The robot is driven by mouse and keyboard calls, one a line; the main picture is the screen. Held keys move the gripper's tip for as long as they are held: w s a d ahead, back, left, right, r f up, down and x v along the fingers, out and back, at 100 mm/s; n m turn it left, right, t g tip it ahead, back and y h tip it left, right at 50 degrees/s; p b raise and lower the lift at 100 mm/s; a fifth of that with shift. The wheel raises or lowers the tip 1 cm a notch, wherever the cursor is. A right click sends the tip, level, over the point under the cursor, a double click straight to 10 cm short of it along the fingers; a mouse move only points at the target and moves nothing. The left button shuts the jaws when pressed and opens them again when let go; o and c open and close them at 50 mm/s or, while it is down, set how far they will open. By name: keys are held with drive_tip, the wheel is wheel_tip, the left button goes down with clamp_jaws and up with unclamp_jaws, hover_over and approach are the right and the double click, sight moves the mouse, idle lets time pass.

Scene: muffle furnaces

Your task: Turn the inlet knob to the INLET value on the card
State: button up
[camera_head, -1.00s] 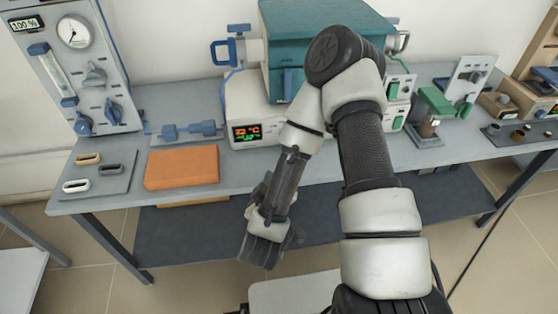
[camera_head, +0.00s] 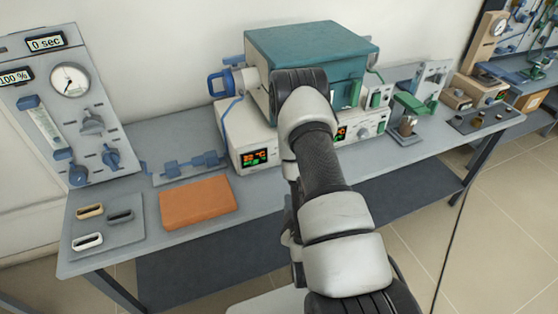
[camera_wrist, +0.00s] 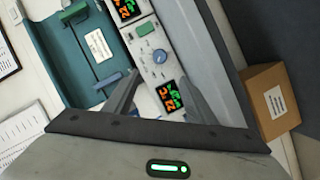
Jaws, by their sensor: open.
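The grey panel (camera_head: 70,110) at the left in the head view carries a round gauge (camera_head: 69,80), a flow tube (camera_head: 45,128) and several knobs. Two blue knobs sit low on it, a left one (camera_head: 77,174) and a right one (camera_head: 111,157); I cannot tell which is the inlet knob. No card with a readable INLET value shows. Papers (camera_wrist: 20,135) at the left in the wrist view are too small to read. My gripper (camera_wrist: 158,98) is open and empty in the wrist view, facing the furnace controls; my arm hides it in the head view.
The teal furnace (camera_head: 300,50) stands on a white control base (camera_head: 240,130) at mid-bench. An orange slab (camera_head: 198,203) and a grey tray (camera_head: 108,235) with three small pieces lie at the front left. A brown box (camera_wrist: 270,102) shows in the wrist view.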

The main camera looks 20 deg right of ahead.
drive_tip(key=b+x, duration=0.4)
drive_tip(key=b, duration=0.1)
drive_tip(key=b+x, duration=0.2)
drive_tip(key=b, duration=0.1)
drive_tip(key=shift+w+d+f, duration=0.2)
drive_tip(key=shift+f, duration=0.25)
drive_tip(key=b+x, duration=0.2)
drive_tip(key=b, duration=0.4)
drive_tip(key=shift+w, duration=0.1)
drive_tip(key=b+x, duration=0.1)
drive_tip(key=x, duration=0.2)
drive_tip(key=b+x, duration=0.1)
drive_tip(key=x, duration=0.1)
drive_tip(key=b+x, duration=0.1)
drive_tip(key=x, duration=0.2)
drive_tip(key=shift+w+d+r+b, duration=0.1)
drive_tip(key=shift+w+r+b, duration=0.1)
drive_tip(key=shift+w+b, duration=0.1)
drive_tip(key=c, duration=1)
drive_tip(key=shift+c, duration=0.2)
